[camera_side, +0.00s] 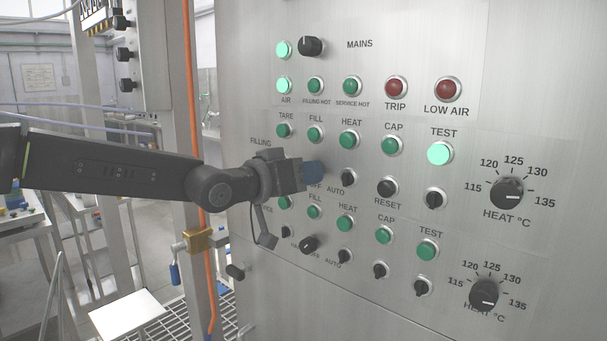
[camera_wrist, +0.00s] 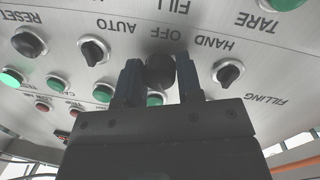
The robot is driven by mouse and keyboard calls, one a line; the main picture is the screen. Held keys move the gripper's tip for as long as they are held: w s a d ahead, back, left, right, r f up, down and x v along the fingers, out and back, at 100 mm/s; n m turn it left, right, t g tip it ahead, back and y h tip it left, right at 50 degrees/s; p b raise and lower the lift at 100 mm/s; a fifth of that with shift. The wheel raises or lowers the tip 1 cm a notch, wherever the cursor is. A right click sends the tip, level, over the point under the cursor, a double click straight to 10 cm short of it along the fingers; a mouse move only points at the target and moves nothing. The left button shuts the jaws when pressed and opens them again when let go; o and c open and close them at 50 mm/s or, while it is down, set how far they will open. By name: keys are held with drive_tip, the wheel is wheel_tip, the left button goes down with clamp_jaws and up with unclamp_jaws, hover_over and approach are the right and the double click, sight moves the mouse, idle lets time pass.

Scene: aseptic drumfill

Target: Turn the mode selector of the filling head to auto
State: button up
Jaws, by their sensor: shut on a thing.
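The mode selector is a round black knob (camera_wrist: 160,72) on the steel panel, in the middle of the wrist view. The lettering HAND, OFF and AUTO beside it appears upside down there. My gripper (camera_wrist: 161,84) has one blue-grey finger on each side of the knob and is shut on it. In the side view my gripper (camera_side: 313,174) is against the panel in the upper FILLING row. Its fingers hide the knob there and cover part of the lettering. Which way the knob points cannot be told.
A black selector (camera_side: 348,178) sits close to the right of my gripper, with the RESET knob (camera_side: 387,187) beyond it. Green lamps (camera_side: 349,140) line the row above. A similar lower row has another black knob (camera_side: 309,243). A dark hanging part (camera_side: 264,236) is below my wrist.

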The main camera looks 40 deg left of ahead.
drive_tip(key=m+y, duration=0.1)
drive_tip(key=m, duration=0.5)
drive_tip(key=m+y, duration=0.1)
drive_tip(key=m, duration=0.4)
drive_tip(key=shift+d+r+m+g, duration=0.1)
drive_tip(key=shift+m+g, duration=0.2)
drive_tip(key=shift+m, duration=0.1)
idle(0.5)
drive_tip(key=o, duration=0.9)
drive_tip(key=s, duration=0.4)
drive_tip(key=s+r, duration=0.1)
drive_tip(key=s, duration=0.8)
drive_tip(key=shift+s+d+r, duration=0.15)
drive_tip(key=shift+s+r, duration=0.2)
drive_tip(key=shift+s, duration=0.05)
